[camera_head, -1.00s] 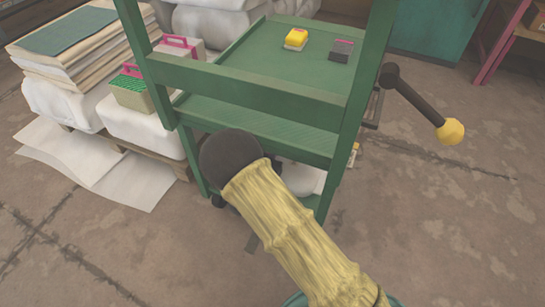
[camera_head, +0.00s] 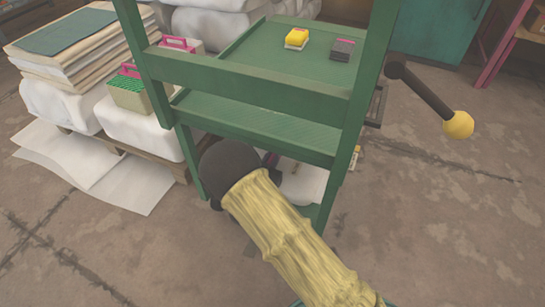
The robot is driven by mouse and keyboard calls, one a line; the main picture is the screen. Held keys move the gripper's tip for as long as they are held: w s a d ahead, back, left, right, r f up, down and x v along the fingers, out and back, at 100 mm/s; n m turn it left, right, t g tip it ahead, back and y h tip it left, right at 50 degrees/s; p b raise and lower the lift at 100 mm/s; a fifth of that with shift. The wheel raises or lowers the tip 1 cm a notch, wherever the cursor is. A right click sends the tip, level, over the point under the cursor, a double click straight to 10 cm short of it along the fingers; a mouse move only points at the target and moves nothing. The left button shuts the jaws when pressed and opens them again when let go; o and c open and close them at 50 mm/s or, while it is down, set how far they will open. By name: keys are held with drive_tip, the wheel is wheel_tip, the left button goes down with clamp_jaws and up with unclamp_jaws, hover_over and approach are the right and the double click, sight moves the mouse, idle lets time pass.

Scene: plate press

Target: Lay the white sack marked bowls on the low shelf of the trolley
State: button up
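The green trolley (camera_head: 258,92) stands in the middle of the view, with a top tray, a middle shelf (camera_head: 260,126) and a low level mostly hidden behind my arm. A white, rounded thing (camera_head: 304,184) shows low inside the trolley, right of my arm. It may be the sack, but no bowls marking is readable. My arm, in a yellow sleeve with a dark rounded end, reaches to the trolley's near side below the middle shelf. My gripper's fingers are hidden beyond the dark end, so I cannot see whether they hold anything.
A yellow box (camera_head: 297,39) and a dark box (camera_head: 342,50) sit on the top tray. A crank handle with a yellow knob (camera_head: 458,125) sticks out at right. Left, a pallet (camera_head: 130,146) bears white bundles, stacked boards and a pink-handled crate (camera_head: 130,92). Floor at right is clear.

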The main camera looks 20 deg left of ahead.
drive_tip(key=o, duration=0.3)
drive_tip(key=shift+r, duration=0.15)
drive_tip(key=shift+s+r+p, duration=0.15)
drive_tip(key=shift+s+p, duration=0.4)
drive_tip(key=s+p, duration=0.6)
drive_tip(key=s, duration=0.4)
drive_tip(key=shift+s+a, duration=0.4)
drive_tip(key=shift+a, duration=0.05)
